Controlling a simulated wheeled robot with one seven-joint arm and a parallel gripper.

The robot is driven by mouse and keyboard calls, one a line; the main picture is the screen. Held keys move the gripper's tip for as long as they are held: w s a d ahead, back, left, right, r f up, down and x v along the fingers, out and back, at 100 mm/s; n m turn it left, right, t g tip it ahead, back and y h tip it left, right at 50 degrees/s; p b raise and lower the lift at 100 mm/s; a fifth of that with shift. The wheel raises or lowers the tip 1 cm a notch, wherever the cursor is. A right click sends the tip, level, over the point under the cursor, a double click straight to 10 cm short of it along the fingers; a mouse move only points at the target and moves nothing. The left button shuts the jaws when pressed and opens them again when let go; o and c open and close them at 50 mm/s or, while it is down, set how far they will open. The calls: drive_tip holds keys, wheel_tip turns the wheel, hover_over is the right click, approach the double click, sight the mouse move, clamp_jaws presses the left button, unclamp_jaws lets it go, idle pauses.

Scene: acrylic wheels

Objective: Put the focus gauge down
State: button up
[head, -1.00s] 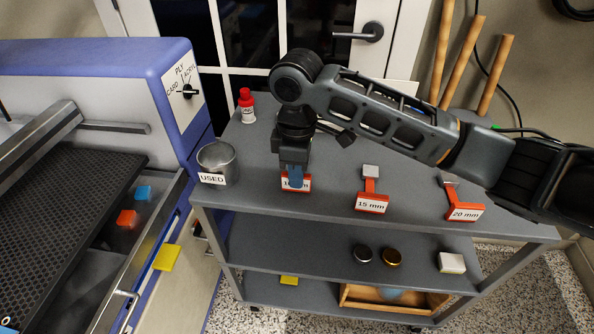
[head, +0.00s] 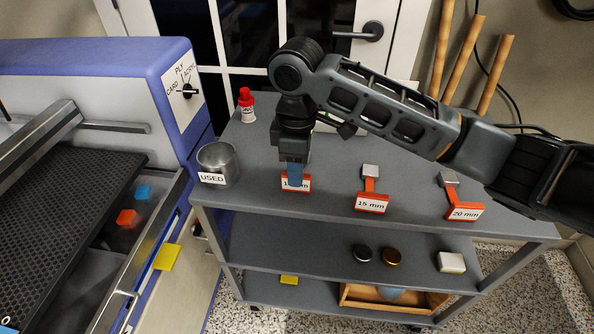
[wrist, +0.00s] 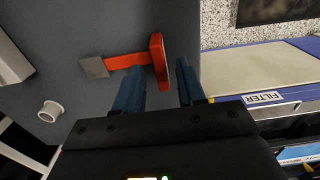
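The nearest focus gauge is a red piece with a white label plate (head: 302,187), standing on the cart top; its number is partly hidden by a blue finger. In the wrist view its upright red plate (wrist: 159,62) shows between my two blue fingertips, with a gap on both sides. Its red stem runs to a grey block (wrist: 94,67). My gripper (head: 295,184) is over this gauge, pointing down and open; it also shows in the wrist view (wrist: 161,70). The 15 mm gauge (head: 371,203) and 20 mm gauge (head: 465,212) stand to the right.
A metal cup labelled USED (head: 219,163) stands left of my gripper, with a red-capped bottle (head: 247,107) behind it. The blue and white machine (head: 95,75) is close on the left. The cart top (head: 335,197) is clear between the gauges.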

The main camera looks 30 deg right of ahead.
wheel_tip(320, 180, up, 10)
drive_tip(key=shift+r+p, duration=0.25)
drive_tip(key=shift+p, duration=0.05)
drive_tip(key=s+a+f+m+t+y, duration=0.25)
drive_tip(key=a+t+y, duration=0.2)
drive_tip(key=a, duration=0.75)
drive_tip(key=s+a+f+m+t+y, duration=0.2)
drive_tip(key=a+m+t+y, duration=0.3)
drive_tip(key=a, duration=0.6)
drive_tip(key=s+d+f+m+t+h, duration=0.2)
drive_tip(key=s+d+f+m+h, duration=0.15)
drive_tip(key=s+d, duration=0.45)
drive_tip(key=s+d+f+m+t+h, duration=0.3)
drive_tip(key=s+d+f+h, duration=0.15)
drive_tip(key=s, duration=0.75)
drive_tip(key=s+d+r+n, duration=0.1)
drive_tip(key=s+d+r, duration=0.2)
drive_tip(key=s+d, duration=0.2)
drive_tip(key=s+d+r+n+h, duration=0.1)
drive_tip(key=s+d, duration=0.4)
drive_tip(key=s, duration=0.6)
wheel_tip(320, 180, up, 2)
drive_tip(key=shift+d+n, duration=0.25)
drive_tip(key=shift+n, duration=0.35)
